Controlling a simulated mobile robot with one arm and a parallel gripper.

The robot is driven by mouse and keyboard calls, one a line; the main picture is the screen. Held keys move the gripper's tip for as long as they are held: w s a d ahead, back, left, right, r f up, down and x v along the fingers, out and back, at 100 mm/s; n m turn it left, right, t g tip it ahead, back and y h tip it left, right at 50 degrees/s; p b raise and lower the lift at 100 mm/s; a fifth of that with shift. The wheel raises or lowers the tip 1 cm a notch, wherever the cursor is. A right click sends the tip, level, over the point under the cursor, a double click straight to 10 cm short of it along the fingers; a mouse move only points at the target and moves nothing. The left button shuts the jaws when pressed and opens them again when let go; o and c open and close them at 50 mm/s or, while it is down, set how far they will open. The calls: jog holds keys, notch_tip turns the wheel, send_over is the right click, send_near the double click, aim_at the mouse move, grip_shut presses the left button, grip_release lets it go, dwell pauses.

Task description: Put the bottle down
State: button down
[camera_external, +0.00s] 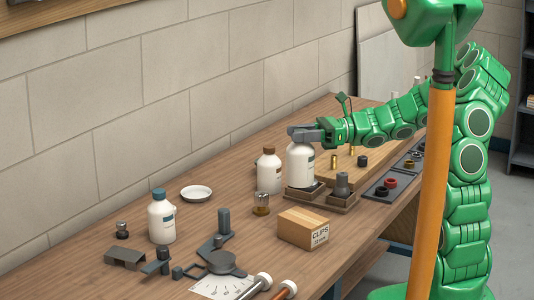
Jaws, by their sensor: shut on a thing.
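My gripper (305,133) is at the middle of the workbench, shut around the top of a white bottle (300,165). The bottle is upright. Its base is at a small brown tray (293,197); I cannot tell whether it touches the tray's floor. The gripper hides the bottle's cap. Another white bottle (269,174) with a brown cap stands just to its left. A third white bottle (161,220) with a blue cap stands nearer the front left.
A box marked CLIPS (310,228) stands in front of the trays. A dark grey fitting (342,185) stands in the right tray. A white dish (196,193) lies toward the wall. A wooden board (375,150) is behind. Bare bench shows around the dish.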

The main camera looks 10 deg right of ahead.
aim_at(301, 162)
jog(key=shift+f, duration=4)
jog(key=c, duration=0.7)
grip_release()
jog(key=d, duration=1.2)
jog(key=shift+s, duration=0.1)
